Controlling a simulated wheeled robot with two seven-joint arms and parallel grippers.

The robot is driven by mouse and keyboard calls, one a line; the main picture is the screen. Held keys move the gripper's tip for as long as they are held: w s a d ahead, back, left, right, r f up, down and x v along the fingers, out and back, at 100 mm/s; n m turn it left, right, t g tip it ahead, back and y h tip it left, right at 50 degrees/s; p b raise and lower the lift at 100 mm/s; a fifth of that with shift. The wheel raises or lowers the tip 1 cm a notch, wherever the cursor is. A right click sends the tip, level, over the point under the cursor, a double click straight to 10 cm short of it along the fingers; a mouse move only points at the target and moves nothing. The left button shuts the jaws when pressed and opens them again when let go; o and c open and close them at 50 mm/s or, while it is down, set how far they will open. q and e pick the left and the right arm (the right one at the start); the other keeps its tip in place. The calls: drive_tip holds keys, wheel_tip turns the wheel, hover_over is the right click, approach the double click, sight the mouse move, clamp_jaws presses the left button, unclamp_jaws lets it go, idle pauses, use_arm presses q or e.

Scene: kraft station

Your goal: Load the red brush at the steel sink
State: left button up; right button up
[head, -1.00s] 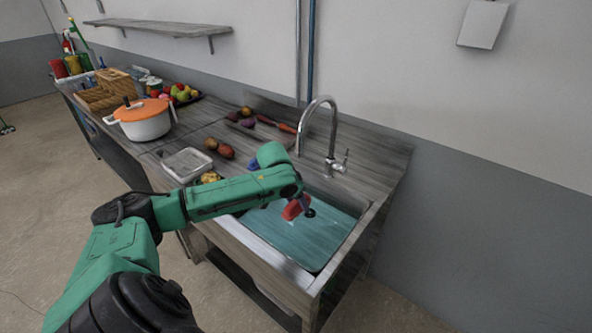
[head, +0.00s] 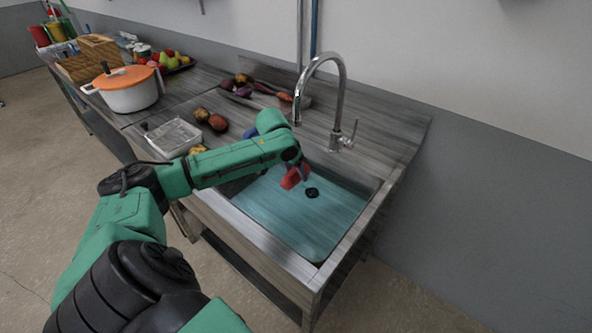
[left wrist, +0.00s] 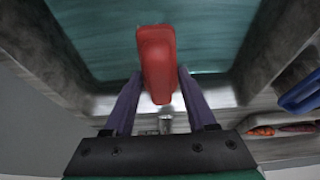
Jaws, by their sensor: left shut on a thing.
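The red brush (head: 294,176) is in my left gripper (head: 300,169), held over the steel sink (head: 340,262). In the left wrist view the red brush (left wrist: 157,55) sits between the two purple fingers of the left gripper (left wrist: 154,76), which are shut on it. The basin shows a teal surface (head: 285,218) that looks like water, with a dark round drain (head: 311,192). I cannot tell whether the brush touches the surface. My arm hides part of the sink's left rim. My right gripper is not in view.
A curved tap (head: 340,90) rises behind the basin. A clear tray (head: 174,137), potatoes (head: 218,122) and a white pot with orange lid (head: 128,92) stand left of it on the counter. A blue object (left wrist: 302,94) lies beside the sink.

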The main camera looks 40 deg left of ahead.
sight(296, 186)
use_arm(q)
wheel_tip(296, 186, down, 6)
drive_tip(key=shift+d+f+b, duration=0.1)
drive_tip(key=shift+f+b, duration=0.05)
drive_tip(key=shift+b, duration=0.85)
drive_tip(key=shift+f, duration=0.25)
wheel_tip(296, 186, up, 7)
drive_tip(key=p, duration=0.8)
drive_tip(key=shift+r, duration=0.15)
wheel_tip(296, 186, up, 4)
drive_tip(key=p, duration=0.5)
idle(1.1)
